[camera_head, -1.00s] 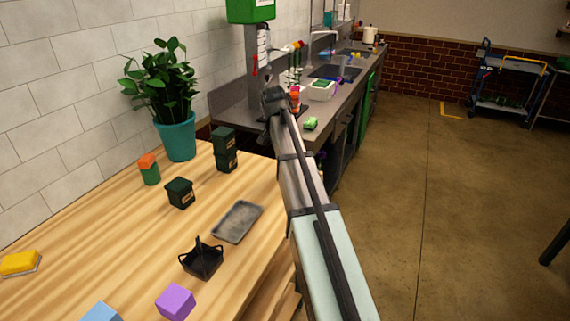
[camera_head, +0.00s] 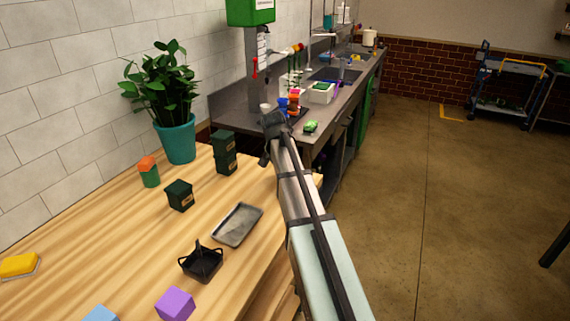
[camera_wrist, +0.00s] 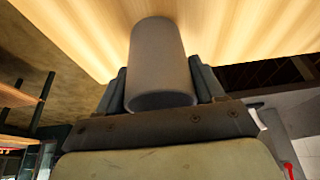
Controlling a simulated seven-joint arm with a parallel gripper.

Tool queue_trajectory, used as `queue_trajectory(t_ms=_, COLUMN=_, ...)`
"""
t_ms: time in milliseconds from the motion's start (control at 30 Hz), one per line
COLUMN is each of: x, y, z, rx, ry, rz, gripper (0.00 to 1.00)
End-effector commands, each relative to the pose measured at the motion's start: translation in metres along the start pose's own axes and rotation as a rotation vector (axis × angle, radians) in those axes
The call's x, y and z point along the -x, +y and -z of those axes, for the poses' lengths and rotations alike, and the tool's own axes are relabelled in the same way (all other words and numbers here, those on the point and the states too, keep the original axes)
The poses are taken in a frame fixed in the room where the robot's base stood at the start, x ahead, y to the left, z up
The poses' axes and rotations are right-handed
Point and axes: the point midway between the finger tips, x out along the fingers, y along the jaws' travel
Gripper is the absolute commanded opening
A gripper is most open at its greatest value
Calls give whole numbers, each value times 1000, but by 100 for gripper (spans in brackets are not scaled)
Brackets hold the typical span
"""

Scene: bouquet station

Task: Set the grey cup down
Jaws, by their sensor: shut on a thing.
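The grey cup (camera_wrist: 158,55) fills the middle of the wrist view, a plain cylinder between the two dark fingers of my gripper (camera_wrist: 157,68). The gripper is shut on its sides. Light wood shows past the cup; I cannot tell whether the cup touches it. In the head view my wrist (camera_head: 274,124) is at the far right corner of the wooden table (camera_head: 110,245), by the metal counter. My arm hides the fingers there, and I cannot make out the held cup for certain.
On the counter (camera_head: 330,112) stand colored cups (camera_head: 293,102), flowers, a white bin (camera_head: 320,93) and a green sponge (camera_head: 311,127). The table holds dark boxes (camera_head: 224,153), a grey tray (camera_head: 237,225), a black basket (camera_head: 201,260) and a potted plant (camera_head: 178,138). Its left middle is clear.

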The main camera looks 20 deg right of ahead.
Motion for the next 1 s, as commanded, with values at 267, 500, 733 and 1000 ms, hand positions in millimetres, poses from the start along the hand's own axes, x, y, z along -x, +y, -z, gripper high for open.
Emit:
queue_trajectory(t_ms=267, x=-1, y=0, z=0, rx=0, ry=0, rz=0, gripper=90)
queue_trajectory(t_ms=500, x=-1, y=0, z=0, rx=0, ry=0, rz=0, gripper=94)
queue_trajectory(t_ms=733, x=11, y=0, z=1, rx=0, ry=1, rz=1, gripper=94)
queue_trajectory(t_ms=1000, x=53, y=0, z=1, rx=0, ry=2, rz=1, gripper=94)
